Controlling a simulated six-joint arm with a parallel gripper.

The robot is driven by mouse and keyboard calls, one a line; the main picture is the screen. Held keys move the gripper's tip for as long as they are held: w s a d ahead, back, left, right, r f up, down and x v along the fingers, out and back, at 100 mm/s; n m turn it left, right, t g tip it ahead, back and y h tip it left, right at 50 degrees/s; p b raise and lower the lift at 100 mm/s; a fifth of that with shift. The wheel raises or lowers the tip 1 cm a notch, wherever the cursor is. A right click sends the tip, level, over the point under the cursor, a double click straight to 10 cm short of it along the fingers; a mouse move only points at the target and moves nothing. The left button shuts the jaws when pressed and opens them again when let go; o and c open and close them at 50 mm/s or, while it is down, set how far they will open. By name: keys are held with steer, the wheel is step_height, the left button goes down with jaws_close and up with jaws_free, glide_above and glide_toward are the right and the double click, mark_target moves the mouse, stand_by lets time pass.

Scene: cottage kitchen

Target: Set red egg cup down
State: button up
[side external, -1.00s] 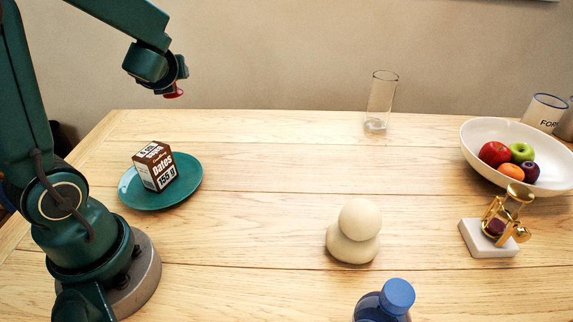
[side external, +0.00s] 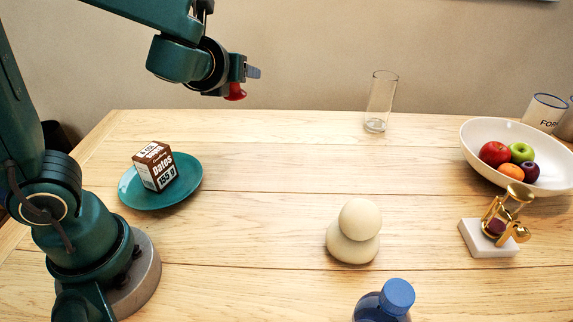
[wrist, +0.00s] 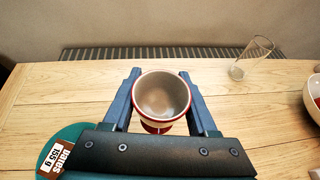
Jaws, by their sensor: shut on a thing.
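The red egg cup (wrist: 162,97) is between the two fingers of my gripper (wrist: 161,85) in the wrist view. Its pale inside and red rim face the wrist camera. In the side view, my gripper (side external: 252,72) is shut on the cup, and a red part of the cup (side external: 235,92) shows below the fingers. The cup is held in the air above the back left of the table, and the rest of it is hidden by the gripper.
A teal plate (side external: 140,201) with a dates box (side external: 154,167) is at left. A clear glass (side external: 381,101) stands at the back. A pale stacked-ball object (side external: 354,234), blue-capped bottle (side external: 397,297), brass hourglass piece (side external: 505,215) and fruit bowl (side external: 478,171) stand further right. The middle is clear.

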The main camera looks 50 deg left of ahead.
mark_target(279, 321)
steer(key=s+d+f+n+g+y, duration=0.1)
steer(key=s+f+n+g, duration=0.5)
steer(key=n+g, duration=0.4)
steer(key=s+f+n+g, duration=0.5)
steer(key=s+n+g, duration=0.3)
steer(key=n+g, duration=0.15)
steer(key=d+r+n+h, duration=0.1)
steer(key=d+n+h, duration=0.7)
steer(key=n+h, duration=0.1)
steer(key=w+d+r+n+t+h, duration=0.1)
steer(key=d+r+n+h, duration=0.1)
steer(key=d+n+h, duration=0.7)
steer(key=shift+w+d+n+h, duration=0.15)
steer(key=shift+w+n+h, duration=0.2)
steer(key=shift+n, duration=0.3)
steer(key=shift+d+f+t, duration=0.1)
steer(key=shift+d+t, duration=0.15)
steer(key=shift+d, duration=0.1)
steer(key=x, duration=0.4)
steer(key=w+x, duration=0.1)
steer(key=x, duration=0.3)
steer(key=w+d+f+x, duration=0.1)
steer(key=x, duration=0.3)
steer(key=shift+d+f, duration=0.15)
steer(key=shift+d, duration=0.15)
steer(key=shift+f, duration=2)
